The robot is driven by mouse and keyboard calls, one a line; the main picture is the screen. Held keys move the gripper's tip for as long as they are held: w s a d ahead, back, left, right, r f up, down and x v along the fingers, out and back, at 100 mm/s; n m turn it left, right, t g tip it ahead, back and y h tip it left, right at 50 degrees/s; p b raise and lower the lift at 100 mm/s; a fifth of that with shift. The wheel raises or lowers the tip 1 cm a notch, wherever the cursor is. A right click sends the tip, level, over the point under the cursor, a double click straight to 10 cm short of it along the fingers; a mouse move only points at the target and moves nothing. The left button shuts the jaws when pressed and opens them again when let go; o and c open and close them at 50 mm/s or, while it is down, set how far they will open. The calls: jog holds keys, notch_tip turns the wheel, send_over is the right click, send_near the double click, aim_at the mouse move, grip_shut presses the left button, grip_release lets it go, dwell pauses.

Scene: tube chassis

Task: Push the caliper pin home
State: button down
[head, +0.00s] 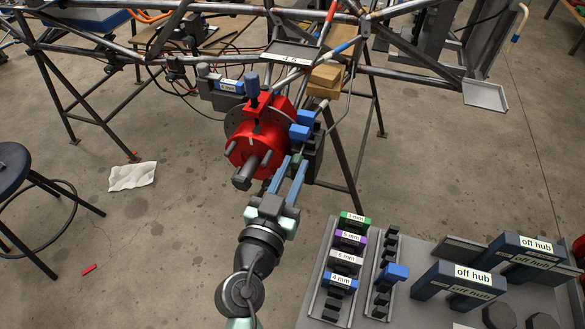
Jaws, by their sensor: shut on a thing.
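The red hub (258,140) with its protruding grey studs hangs on the tube chassis. Dark caliper-like parts (316,150) sit at its right side, with two blue blocks (301,132) above. My gripper (295,161) reaches up from below, with its two long blue fingers beside the hub's lower right. The fingers are shut on a small dark green piece (297,160) at their tips, close against the dark parts. I cannot tell for sure that this piece is the caliper pin, or how deep any pin sits. The tips partly hide the contact.
Chassis tubes (345,165) run close to the right of the hub. A bench (400,310) at lower right holds labelled blocks in a rack (335,300) and blue "off hub" holders (470,275). A stool (15,165) stands left.

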jog(key=shift+b+x, duration=0.65)
jog(key=shift+x, duration=0.4)
jog(key=shift+w+d, duration=0.1)
jog(key=shift+w, duration=0.3)
jog(key=c, duration=0.7)
grip_release()
jog(key=shift+w, duration=0.1)
jog(key=b+v, duration=0.1)
jog(key=v, duration=1.2)
jog(key=shift+b, duration=0.35)
